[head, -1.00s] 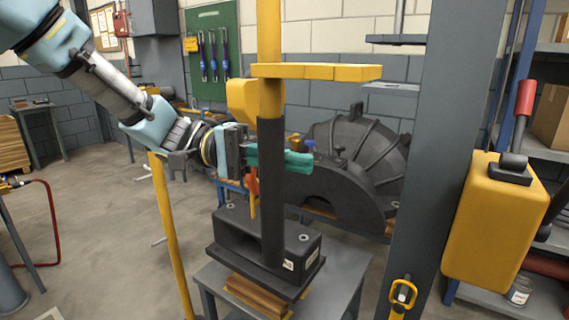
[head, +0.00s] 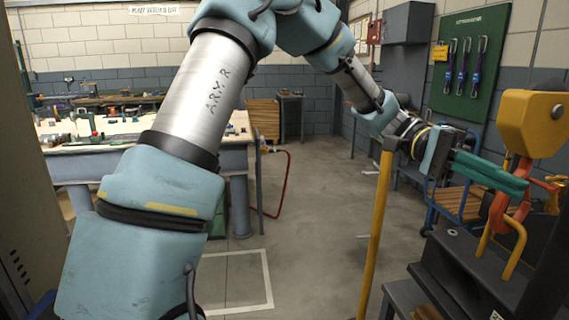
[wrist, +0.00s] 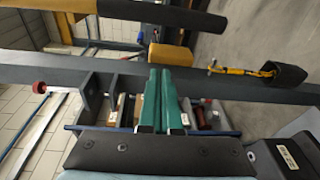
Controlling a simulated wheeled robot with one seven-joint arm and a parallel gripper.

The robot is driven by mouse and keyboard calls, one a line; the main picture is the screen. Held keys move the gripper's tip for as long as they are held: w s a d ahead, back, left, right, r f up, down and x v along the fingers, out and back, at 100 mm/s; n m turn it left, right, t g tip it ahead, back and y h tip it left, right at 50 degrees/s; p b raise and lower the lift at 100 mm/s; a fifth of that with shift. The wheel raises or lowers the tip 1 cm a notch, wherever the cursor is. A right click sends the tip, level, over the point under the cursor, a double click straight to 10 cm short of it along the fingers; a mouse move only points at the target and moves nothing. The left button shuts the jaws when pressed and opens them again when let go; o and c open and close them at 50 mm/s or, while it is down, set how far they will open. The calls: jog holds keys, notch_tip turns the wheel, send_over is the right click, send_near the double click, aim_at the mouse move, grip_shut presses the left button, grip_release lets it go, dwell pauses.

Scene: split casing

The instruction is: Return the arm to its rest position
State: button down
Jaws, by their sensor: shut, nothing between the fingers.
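My arm crosses the head view from the lower left, bends at the top, and comes down to the right. My gripper (head: 522,184) has green fingers and points right, at the right side of the view. The fingers are together with nothing between them. In the wrist view the two green fingers (wrist: 161,72) lie side by side and empty. An orange hook (head: 498,212) hangs just below and beside the fingertips in the head view. I cannot tell whether it touches them.
A yellow post (head: 375,235) stands just below my wrist. A yellow hoist block (head: 532,122) is beyond the fingertips, and a dark casing block (head: 465,262) is below them. A workbench (head: 150,158) with tools stands at left. The middle floor (head: 310,215) is clear.

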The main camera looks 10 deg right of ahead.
jog(key=w+a+f+n+t+p, duration=0.1)
jog(key=w+a+f+n+t, duration=0.5)
jog(key=a, duration=0.3)
jog(key=w+a+f+n+t, duration=0.3)
jog(key=w+a+f+t, duration=0.2)
jog(key=w+a+f, duration=0.4)
jog(key=w+a+f+n+t+y, duration=0.1)
jog(key=w+a+n+t, duration=0.1)
jog(key=a, duration=0.9)
jog(key=w+a+f+n+t+y+p, duration=0.1)
jog(key=w+a+n+t, duration=0.2)
jog(key=a, duration=0.9)
jog(key=t, duration=0.2)
jog(key=shift+w+t+y, duration=0.2)
jog(key=shift+t+y, duration=0.1)
jog(key=shift+y, duration=0.1)
jog(key=shift+s, duration=0.15)
